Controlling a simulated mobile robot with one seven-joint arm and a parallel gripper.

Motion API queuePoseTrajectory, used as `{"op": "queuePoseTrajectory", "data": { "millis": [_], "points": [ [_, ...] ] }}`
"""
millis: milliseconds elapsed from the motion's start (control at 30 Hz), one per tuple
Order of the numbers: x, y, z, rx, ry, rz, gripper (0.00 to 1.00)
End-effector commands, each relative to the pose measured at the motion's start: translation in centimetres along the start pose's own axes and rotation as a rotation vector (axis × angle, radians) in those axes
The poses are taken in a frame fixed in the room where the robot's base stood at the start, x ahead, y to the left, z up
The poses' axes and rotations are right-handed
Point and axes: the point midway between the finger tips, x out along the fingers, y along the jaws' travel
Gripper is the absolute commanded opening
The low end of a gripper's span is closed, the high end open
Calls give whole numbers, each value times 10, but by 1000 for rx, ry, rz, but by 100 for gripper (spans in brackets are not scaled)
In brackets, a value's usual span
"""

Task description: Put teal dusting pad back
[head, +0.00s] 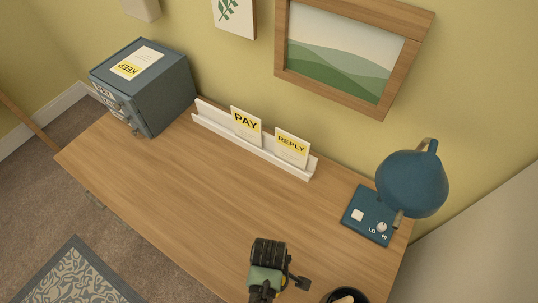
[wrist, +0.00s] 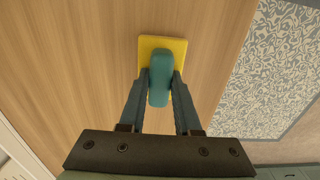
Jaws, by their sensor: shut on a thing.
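The dusting pad, a teal grip (wrist: 159,77) on a yellow base (wrist: 177,47), is in the upper middle of the wrist view. The two fingers of my gripper (wrist: 160,88) are shut on the teal grip from both sides. The pad is over the wooden desktop; I cannot tell whether it touches it. In the head view my gripper (head: 267,268) is at the lower middle, over the front part of the desk, and its own body hides nearly all of the pad.
The wooden desk (head: 190,190) is clear in the middle and left. A blue cabinet (head: 165,100) stands back left. A white card rack (head: 270,157) lines the wall. A blue lamp (head: 412,185) stands right. A dark round container (head: 345,296) is cut off at the bottom edge.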

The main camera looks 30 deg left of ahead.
Motion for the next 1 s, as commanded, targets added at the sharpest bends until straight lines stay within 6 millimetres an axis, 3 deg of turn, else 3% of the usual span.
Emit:
{"op": "queuePoseTrajectory", "data": {
  "millis": [333, 367, 500, 800, 1000],
  "points": [
    [4, 0, 0, 0, 0, 1, 0],
    [3, 0, 0, 0, 0, 1, 35],
    [3, 0, 0, 0, 0, 1, 60],
    [2, 0, 0, 0, 0, 1, 62],
    [-18, 1, 0, 0, 1, 4, 62]
  ]
}}
